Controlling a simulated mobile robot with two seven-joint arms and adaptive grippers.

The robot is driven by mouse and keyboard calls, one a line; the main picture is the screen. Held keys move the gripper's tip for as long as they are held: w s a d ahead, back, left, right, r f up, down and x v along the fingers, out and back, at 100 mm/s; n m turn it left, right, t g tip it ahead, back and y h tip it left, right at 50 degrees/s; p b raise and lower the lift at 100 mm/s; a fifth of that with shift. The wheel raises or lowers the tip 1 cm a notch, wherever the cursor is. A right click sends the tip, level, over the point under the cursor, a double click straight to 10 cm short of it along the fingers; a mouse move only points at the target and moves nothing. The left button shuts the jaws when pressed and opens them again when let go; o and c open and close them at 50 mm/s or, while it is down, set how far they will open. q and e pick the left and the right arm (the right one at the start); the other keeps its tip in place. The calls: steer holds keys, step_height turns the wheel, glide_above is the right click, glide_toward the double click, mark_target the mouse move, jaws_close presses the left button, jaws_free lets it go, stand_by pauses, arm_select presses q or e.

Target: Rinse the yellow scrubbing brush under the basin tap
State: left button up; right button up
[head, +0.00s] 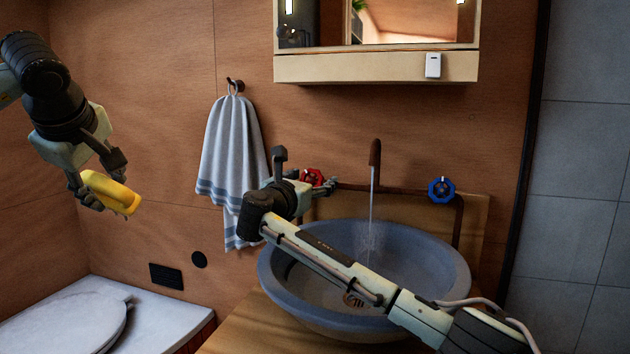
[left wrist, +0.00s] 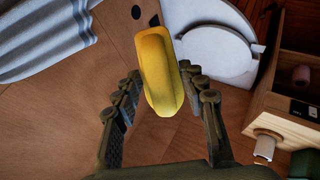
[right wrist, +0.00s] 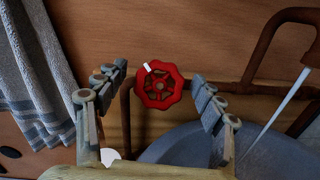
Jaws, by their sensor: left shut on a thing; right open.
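The yellow scrubbing brush (head: 112,192) is held by my left gripper (head: 97,182), high at the left and well away from the basin. It also shows between the fingers in the left wrist view (left wrist: 160,72). The tap (head: 375,155) runs a thin stream of water into the blue-grey basin (head: 450,265). My right gripper (head: 305,172) is open at the red valve wheel (head: 312,177). In the right wrist view the red wheel (right wrist: 159,85) stands between and beyond the open fingers. A blue valve wheel (head: 441,189) is right of the tap.
A striped towel (head: 228,150) hangs left of the basin. A mirror cabinet (head: 375,67) is above the tap. A toilet (head: 75,320) is at the lower left. My right arm crosses over the basin.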

steer(key=c, duration=1.2)
steer(key=shift+o, duration=0.2)
steer(key=shift+m, duration=0.4)
steer(key=m+g+h, duration=0.1)
steer(key=m, duration=0.1)
steer(key=m+h, duration=0.1)
steer(key=m, duration=0.2)
steer(key=shift+r+g+h, duration=0.1)
steer(key=shift+g+h, duration=0.2)
steer(key=shift+g, duration=0.1)
steer(key=shift+m+g+h+p, duration=0.45)
steer(key=shift+m+g, duration=0.25)
steer(key=shift+m, duration=1.2)
